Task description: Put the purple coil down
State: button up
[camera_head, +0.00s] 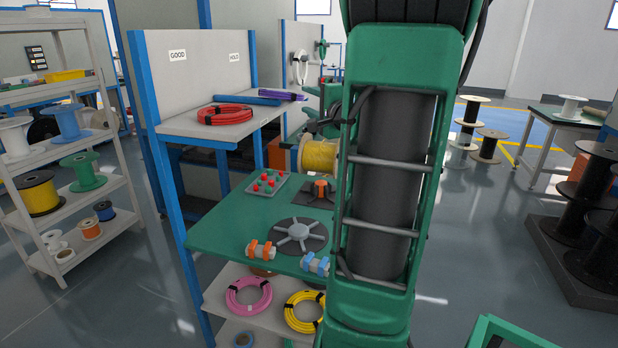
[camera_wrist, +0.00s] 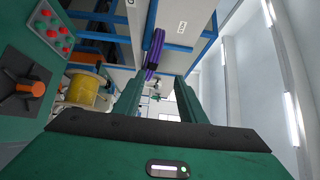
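The purple coil (camera_head: 279,96) lies at the right end of the upper shelf, by the HOLD sign; it looks thin and edge-on. In the wrist view the purple coil (camera_wrist: 154,48) runs away beyond my fingertips, with a dark strap around it. My gripper (camera_wrist: 157,80) has its two green fingers spread apart, with background visible between them. The coil's near end appears close to the left fingertip; I cannot tell whether they touch. In the head view my arm hides most of the gripper, and only green parts show to the right of the coil.
A red coil (camera_head: 225,114) lies on the upper shelf (camera_head: 185,127) under the GOOD sign. Pink (camera_head: 248,296) and yellow coils lie underneath.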

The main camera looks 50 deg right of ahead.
jog(key=s+a+f+n+g+y, duration=0.2)
jog(key=a+f+n+g+y, duration=0.45)
jog(key=a+f, duration=0.85)
jog(key=s+a+f+n+g, duration=0.3)
jog(key=s+a, duration=0.1)
jog(key=s, duration=0.4)
jog(key=s+a+f+n+g, duration=0.2)
jog(key=s+a+n+g, duration=0.1)
jog(key=s, duration=0.4)
jog(key=s+a+f+n+g, duration=0.3)
jog(key=s+a+g, duration=0.1)
jog(key=s, duration=0.4)
jog(key=shift+s+a+f+y, duration=0.35)
jog(key=shift+a, duration=0.1)
jog(key=o, duration=0.3)
jog(key=shift+n, duration=0.25)
jog(key=shift+w, duration=0.1)
jog(key=shift+c, duration=0.3)
